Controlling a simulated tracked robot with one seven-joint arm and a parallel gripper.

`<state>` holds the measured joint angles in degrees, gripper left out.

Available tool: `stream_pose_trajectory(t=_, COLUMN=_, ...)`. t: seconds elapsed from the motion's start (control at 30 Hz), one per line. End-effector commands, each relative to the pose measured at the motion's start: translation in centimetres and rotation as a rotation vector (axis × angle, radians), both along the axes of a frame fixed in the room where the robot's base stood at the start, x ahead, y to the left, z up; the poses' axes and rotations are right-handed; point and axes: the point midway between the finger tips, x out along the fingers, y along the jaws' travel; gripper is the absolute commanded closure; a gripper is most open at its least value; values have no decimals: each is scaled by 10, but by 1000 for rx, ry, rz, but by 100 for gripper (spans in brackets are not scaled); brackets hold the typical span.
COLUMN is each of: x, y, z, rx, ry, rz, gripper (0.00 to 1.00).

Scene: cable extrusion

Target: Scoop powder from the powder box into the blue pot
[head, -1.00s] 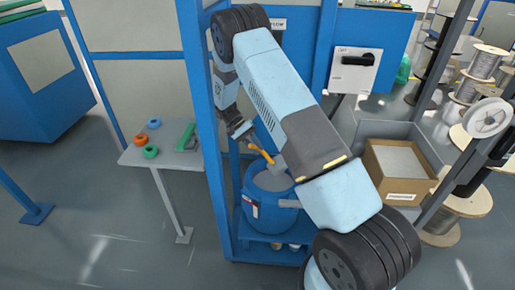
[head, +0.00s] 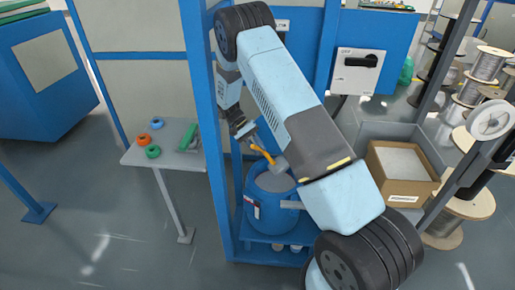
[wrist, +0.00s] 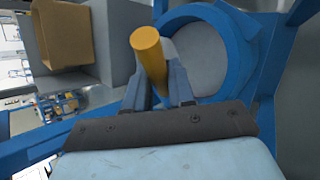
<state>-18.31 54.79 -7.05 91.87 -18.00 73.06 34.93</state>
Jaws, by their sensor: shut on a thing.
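The blue pot (head: 264,214) stands on a blue shelf inside the blue frame, with grey powder showing in its open top. My gripper (head: 247,133) is shut on the orange handle of the scoop (head: 262,153), above the left side of the pot. The scoop's grey head is over the pot's mouth; whether it holds powder I cannot tell. In the wrist view the scoop handle (wrist: 149,55) stands between the fingers, and the pot (wrist: 251,22) lies behind it to the right. The powder box (head: 402,174) is an open cardboard box with light grey powder, at the right.
A small grey table (head: 140,157) at the left holds several coloured rings and a green tool. The blue frame post (head: 212,180) stands just left of the pot. Wire spools (head: 470,205) stand at the far right.

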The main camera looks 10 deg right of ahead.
Motion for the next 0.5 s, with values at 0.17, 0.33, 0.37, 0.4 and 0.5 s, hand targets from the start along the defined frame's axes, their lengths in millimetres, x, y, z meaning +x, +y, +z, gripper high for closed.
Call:
stream_pose_trajectory(t=0.17, x=0, y=0, z=10, rx=65, ry=-133, rz=-2, gripper=100)
stream_pose_trajectory(t=0.33, x=-1, y=0, z=17, rx=126, ry=-260, rz=-2, gripper=100)
stream_pose_trajectory(t=0.37, x=0, y=0, z=18, rx=136, ry=-282, rz=-2, gripper=100)
stream_pose_trajectory(t=0.4, x=-1, y=0, z=19, rx=149, ry=-310, rz=-2, gripper=100)
stream_pose_trajectory(t=0.5, x=-1, y=0, z=23, rx=185, ry=-383, rz=-2, gripper=100)
